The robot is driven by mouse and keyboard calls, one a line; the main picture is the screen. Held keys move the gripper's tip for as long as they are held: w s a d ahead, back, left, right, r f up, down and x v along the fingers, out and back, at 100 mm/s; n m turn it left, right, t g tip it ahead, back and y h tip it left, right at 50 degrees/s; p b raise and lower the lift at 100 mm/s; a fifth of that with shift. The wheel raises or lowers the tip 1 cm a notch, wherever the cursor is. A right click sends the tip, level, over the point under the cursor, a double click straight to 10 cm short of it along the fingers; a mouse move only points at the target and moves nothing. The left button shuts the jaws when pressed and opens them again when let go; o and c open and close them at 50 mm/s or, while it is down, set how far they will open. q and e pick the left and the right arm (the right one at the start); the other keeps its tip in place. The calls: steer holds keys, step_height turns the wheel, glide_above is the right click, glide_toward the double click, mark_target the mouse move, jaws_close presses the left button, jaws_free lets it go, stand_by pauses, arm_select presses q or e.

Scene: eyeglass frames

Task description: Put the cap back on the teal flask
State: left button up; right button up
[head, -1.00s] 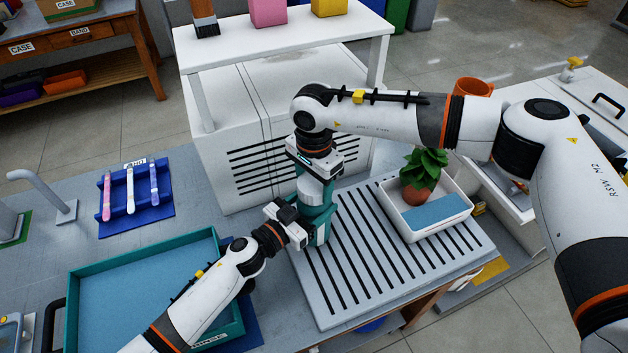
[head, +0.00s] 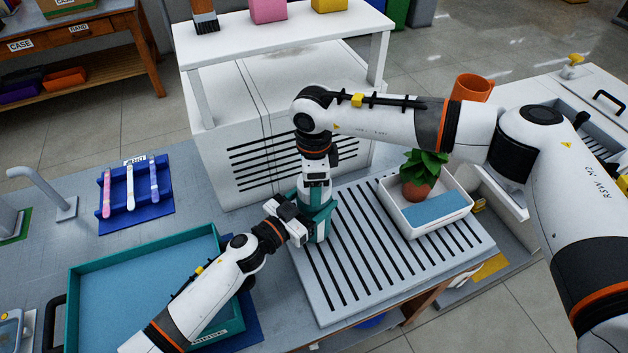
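The teal flask (head: 319,230) stands upright at the left part of the grey slatted board. My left gripper (head: 300,226) reaches it from the left, with its fingers at the flask's side, and appears closed on it. My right gripper (head: 316,196) points straight down over the flask's top, in line with it. The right gripper's fingertips and the flask's mouth overlap in this view, so I cannot tell whether the fingers are open or shut. I cannot make out the cap separately; it may be hidden at the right gripper.
The slatted board (head: 390,268) is clear in front. A white tray (head: 432,228) with a potted plant (head: 418,178) stands at its right. A white cabinet (head: 230,130) is behind. A teal-rimmed tray (head: 140,258) and a blue rack (head: 160,212) with sticks lie left.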

steer(key=m, duration=0.4)
steer(key=shift+m, duration=0.3)
steer(key=m, duration=0.8)
steer(key=shift+m, duration=0.4)
steer(key=m, duration=0.8)
steer(key=shift+m, duration=0.3)
steer(key=m, duration=0.8)
steer(key=shift+m, duration=0.3)
steer(key=m, duration=0.4)
steer(key=o, duration=1)
